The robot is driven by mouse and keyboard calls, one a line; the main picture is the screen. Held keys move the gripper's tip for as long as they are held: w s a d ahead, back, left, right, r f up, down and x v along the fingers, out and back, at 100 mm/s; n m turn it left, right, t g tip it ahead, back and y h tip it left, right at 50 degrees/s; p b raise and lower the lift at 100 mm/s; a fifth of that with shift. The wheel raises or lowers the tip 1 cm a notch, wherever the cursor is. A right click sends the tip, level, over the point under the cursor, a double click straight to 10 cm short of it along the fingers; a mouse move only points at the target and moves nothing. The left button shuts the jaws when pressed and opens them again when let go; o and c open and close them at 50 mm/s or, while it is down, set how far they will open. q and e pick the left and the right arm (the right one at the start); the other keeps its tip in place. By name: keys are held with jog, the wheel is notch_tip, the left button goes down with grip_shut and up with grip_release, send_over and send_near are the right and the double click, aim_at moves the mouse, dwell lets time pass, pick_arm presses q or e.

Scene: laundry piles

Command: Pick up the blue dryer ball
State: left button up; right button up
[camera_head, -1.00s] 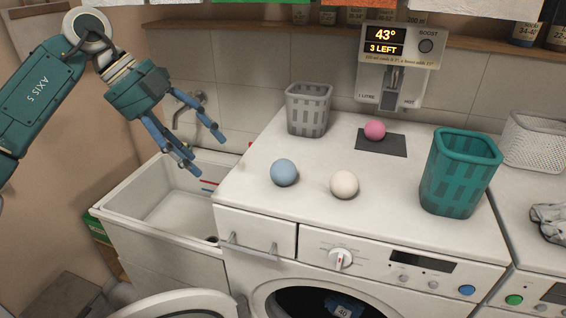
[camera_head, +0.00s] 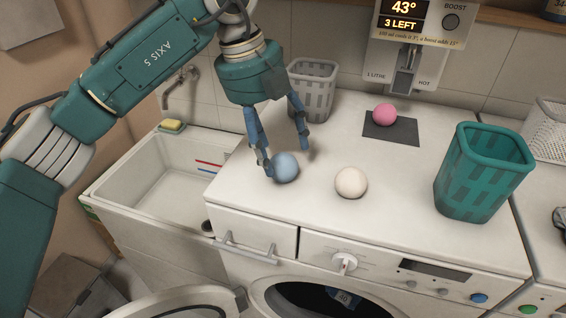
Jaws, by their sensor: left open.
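The blue dryer ball (camera_head: 286,168) sits on the white top of the washing machine, near its left side. My left gripper (camera_head: 287,160) is open and points down at the ball. One blue finger is at the ball's left edge and overlaps it in the picture. The other finger is to the right, a little behind the ball. I cannot tell whether either finger touches it. My right gripper is not in view.
A white ball (camera_head: 351,183) sits just right of the blue one. A pink ball (camera_head: 384,115) rests on a dark mat (camera_head: 406,131). A grey basket (camera_head: 313,88) stands behind, a teal basket (camera_head: 484,172) at right. A sink (camera_head: 150,190) lies left.

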aim_at(280, 156)
pick_arm(q)
jog(key=p+x, duration=0.2)
jog(key=x, duration=0.1)
jog(key=shift+w+f, duration=0.2)
jog(key=shift+f, duration=0.65)
jog(key=c, duration=1.2)
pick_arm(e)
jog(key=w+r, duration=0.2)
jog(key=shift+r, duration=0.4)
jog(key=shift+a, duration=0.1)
